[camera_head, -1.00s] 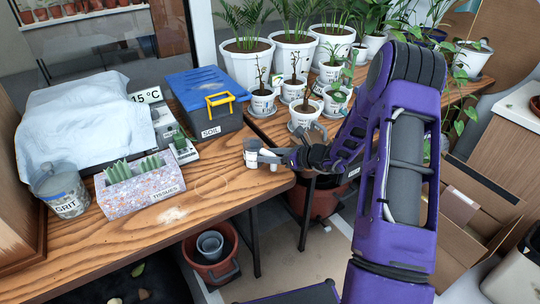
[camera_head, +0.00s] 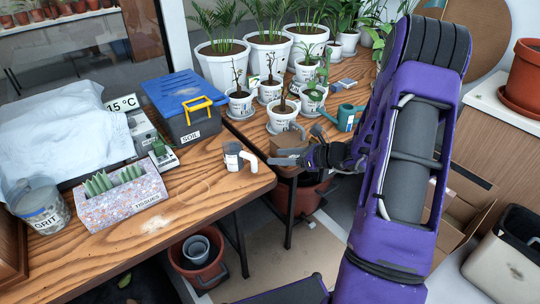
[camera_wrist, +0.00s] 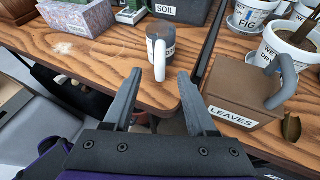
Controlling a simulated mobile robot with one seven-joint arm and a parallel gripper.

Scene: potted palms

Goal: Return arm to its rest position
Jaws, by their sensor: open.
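My gripper (camera_wrist: 160,73) is open in the wrist view, with nothing between its two grey fingers. In the head view my gripper (camera_head: 284,160) is just right of a grey mug (camera_head: 233,155) with a white handle. The mug stands upright near the right end of the wooden bench (camera_head: 200,185), apart from the fingers. In the wrist view the mug (camera_wrist: 157,45) is beyond the fingertips, its handle toward me. My purple arm reaches across the right side of the head view.
A brown box labelled LEAVES (camera_wrist: 232,98) with a grey handle is close right of my gripper. Potted plants (camera_head: 281,112) and a green watering can (camera_head: 347,118) stand behind. A soil box (camera_head: 188,103) and a tissue box (camera_head: 122,200) are on the left bench.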

